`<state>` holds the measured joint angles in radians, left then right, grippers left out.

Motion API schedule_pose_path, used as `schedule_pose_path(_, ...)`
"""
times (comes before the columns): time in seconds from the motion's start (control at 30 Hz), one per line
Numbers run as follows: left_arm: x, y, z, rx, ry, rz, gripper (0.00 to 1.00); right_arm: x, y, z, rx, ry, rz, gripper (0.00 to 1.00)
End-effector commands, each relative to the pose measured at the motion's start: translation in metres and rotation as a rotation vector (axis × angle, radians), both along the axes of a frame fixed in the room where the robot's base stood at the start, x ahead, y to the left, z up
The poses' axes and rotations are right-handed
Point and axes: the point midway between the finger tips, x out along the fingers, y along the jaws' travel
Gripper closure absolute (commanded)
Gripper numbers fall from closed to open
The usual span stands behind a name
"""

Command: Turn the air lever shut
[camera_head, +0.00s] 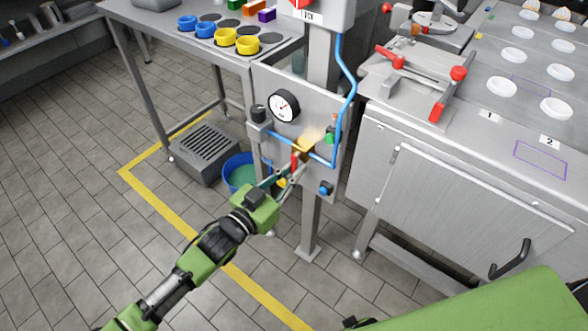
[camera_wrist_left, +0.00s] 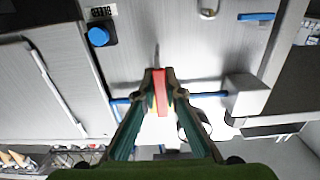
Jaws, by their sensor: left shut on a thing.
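The red air lever (camera_head: 295,161) is on the grey panel below the round gauge, and it hangs roughly downward in the head view. My left gripper (camera_head: 290,176) reaches it from the lower left and is shut on it. In the left wrist view the red lever (camera_wrist_left: 160,88) stands between the two fingertips of my left gripper (camera_wrist_left: 159,92). A brass-coloured valve body (camera_head: 304,144) shows just above the lever. The fingers partly hide the lever's lower end. My right gripper is not in view.
A pressure gauge (camera_head: 284,106), blue air hose (camera_head: 349,90) and blue knob (camera_head: 326,188) surround the lever. A blue bucket (camera_head: 238,172) and grey floor unit (camera_head: 203,150) stand behind my arm. A steel counter (camera_head: 470,150) is at the right.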

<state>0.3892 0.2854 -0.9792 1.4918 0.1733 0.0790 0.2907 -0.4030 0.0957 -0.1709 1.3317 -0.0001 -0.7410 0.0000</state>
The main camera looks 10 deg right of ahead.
Motion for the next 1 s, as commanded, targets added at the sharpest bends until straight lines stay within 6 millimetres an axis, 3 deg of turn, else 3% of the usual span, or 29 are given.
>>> schedule_pose_path(0.03,0.0,0.001,-0.002,0.006,-0.001,0.001,1.0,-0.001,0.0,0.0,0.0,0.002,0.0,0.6)
schedule_pose_path(0.07,0.0,0.001,-0.002,0.006,-0.001,0.001,0.82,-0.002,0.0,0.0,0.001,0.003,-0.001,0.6)
schedule_pose_path(0.1,0.0,0.001,-0.002,0.006,-0.001,0.001,0.72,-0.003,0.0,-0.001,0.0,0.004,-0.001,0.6)
schedule_pose_path(0.57,-0.005,0.008,-0.001,0.002,0.001,0.001,0.72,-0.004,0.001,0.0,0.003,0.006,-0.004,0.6)
schedule_pose_path(1.0,-0.058,0.076,-0.002,0.005,0.001,0.002,0.72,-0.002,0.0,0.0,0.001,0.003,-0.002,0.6)
